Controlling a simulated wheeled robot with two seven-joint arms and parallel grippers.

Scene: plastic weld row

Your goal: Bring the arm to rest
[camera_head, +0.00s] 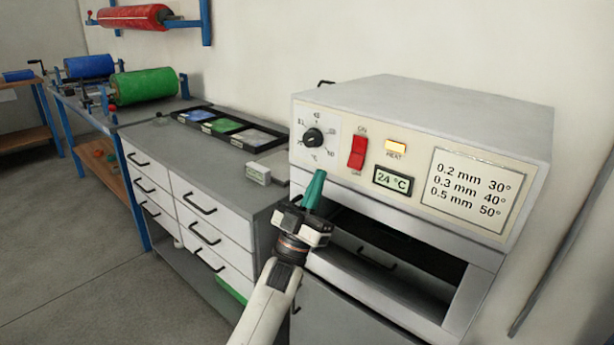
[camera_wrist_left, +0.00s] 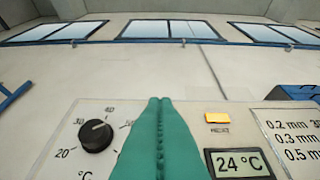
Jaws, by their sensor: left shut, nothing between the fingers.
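My left gripper (camera_head: 314,190) has green fingers and is shut and empty. It stands in front of the cream oven panel, below the dial and left of the display. In the left wrist view its closed fingers (camera_wrist_left: 160,105) point up between the dial (camera_wrist_left: 95,136) and the display (camera_wrist_left: 240,163). I cannot tell whether the fingertips touch the panel. The oven (camera_head: 420,130) has a black dial (camera_head: 313,137), a red switch (camera_head: 357,152), a lit orange HEAT lamp (camera_head: 396,147) and a display (camera_head: 393,181) reading 24 °C. My right gripper is not in view.
A grey drawer cabinet (camera_head: 190,205) stands left of the oven, with a black tray (camera_head: 267,140) of coloured sheets and a small grey block (camera_head: 257,174) on top. Green (camera_head: 145,86) and blue (camera_head: 89,66) rolls are farther left. The floor (camera_head: 60,280) at front left is clear.

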